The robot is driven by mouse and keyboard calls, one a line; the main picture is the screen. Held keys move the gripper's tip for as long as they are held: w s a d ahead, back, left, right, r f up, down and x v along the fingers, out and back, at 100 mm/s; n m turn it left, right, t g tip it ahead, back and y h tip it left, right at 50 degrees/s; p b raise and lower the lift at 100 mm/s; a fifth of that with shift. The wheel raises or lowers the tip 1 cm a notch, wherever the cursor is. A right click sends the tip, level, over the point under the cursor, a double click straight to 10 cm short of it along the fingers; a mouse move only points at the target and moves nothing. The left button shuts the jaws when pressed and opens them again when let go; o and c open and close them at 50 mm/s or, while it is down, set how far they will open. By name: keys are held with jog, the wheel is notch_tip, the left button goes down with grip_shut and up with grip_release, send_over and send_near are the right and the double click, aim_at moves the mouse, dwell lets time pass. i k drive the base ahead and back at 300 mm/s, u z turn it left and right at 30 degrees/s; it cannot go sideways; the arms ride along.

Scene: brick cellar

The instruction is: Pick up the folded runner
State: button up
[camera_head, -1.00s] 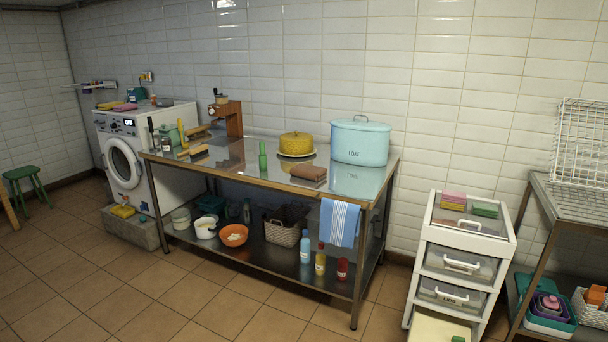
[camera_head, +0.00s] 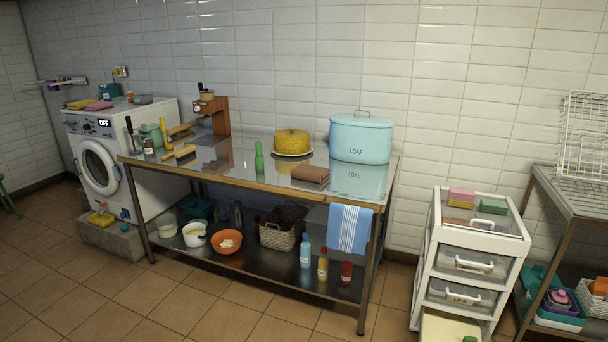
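A brown folded cloth, which looks like the folded runner (camera_head: 311,174), lies flat on the steel table (camera_head: 226,172). It is near the front edge, right of the middle. A green bottle (camera_head: 259,158) stands to its left, a yellow domed cover on a plate (camera_head: 292,142) behind it, and a pale blue loaf bin (camera_head: 361,138) behind it to the right. My gripper is not in view.
A blue striped towel (camera_head: 349,229) hangs over the table's front right. A white drawer unit (camera_head: 468,260) stands right of the table, its lowest drawer pulled out. A washing machine (camera_head: 97,168) stands left. The tiled floor (camera_head: 180,307) in front is clear.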

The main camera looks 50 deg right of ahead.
aim_at(305, 172)
jog(key=z, duration=0.15)
jog(key=i, duration=0.75)
jog(key=z, duration=0.85)
jog(key=i, duration=0.5)
jog(key=z, duration=0.15)
